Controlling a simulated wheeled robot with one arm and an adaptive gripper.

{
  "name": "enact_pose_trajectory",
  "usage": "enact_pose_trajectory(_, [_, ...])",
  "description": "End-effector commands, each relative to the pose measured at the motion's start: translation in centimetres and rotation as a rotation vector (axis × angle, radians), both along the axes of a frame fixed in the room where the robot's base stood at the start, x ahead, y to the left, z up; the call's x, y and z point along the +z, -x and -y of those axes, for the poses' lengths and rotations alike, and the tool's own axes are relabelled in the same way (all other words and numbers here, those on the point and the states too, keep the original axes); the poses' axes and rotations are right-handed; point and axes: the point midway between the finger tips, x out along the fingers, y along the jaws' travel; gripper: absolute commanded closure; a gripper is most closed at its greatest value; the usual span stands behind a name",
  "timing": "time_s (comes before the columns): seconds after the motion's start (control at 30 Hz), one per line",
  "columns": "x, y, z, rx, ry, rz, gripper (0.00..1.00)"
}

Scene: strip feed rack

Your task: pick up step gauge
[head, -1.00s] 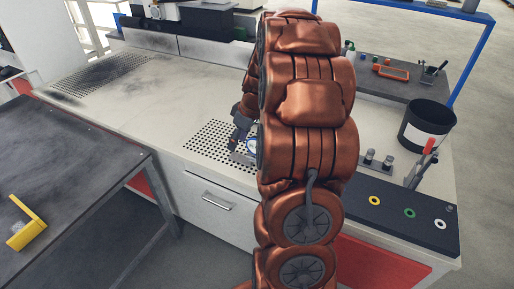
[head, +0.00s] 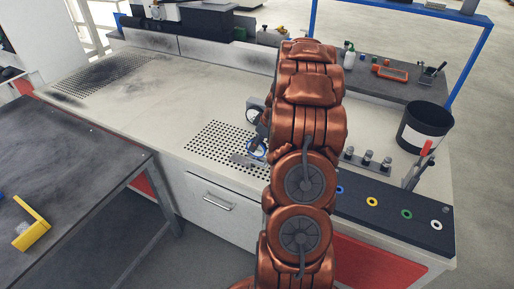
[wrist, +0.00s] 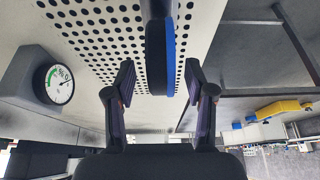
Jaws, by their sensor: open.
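A thing with a round blue-rimmed end and a grey bar, which I take to be the step gauge (head: 240,159), is at the perforated patch of the bench, partly hidden by my arm in the head view. In the wrist view the likely step gauge (wrist: 157,55) shows edge-on as a dark disc with a blue side and a grey stem. My gripper (wrist: 158,82) is open, with one finger on each side of the disc and visible gaps to both. In the head view my gripper is mostly hidden behind my arm.
A dial indicator on a grey block (wrist: 58,84) stands close beside; its white dial (head: 252,114) also shows in the head view. A black bin (head: 424,128), several small cylinders (head: 367,157) and a dark strip with coloured rings (head: 390,207) are to the right. The bench's left is clear.

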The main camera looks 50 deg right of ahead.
Motion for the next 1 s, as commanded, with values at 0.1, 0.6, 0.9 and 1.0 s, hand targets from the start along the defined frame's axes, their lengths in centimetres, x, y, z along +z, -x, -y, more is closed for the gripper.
enact_pose_trajectory(0.1, [-1.0, -0.5, -0.3, 0.000, -0.002, -0.002, 0.46])
enact_pose_trajectory(0.6, [-2.6, -1.1, -0.4, 0.000, 0.000, 0.000, 0.47])
enact_pose_trajectory(0.9, [-2.6, -1.1, -0.5, 0.000, 0.000, 0.000, 0.78])
enact_pose_trajectory(1.0, [-2.6, -1.1, -0.5, 0.000, 0.000, 0.000, 0.89])
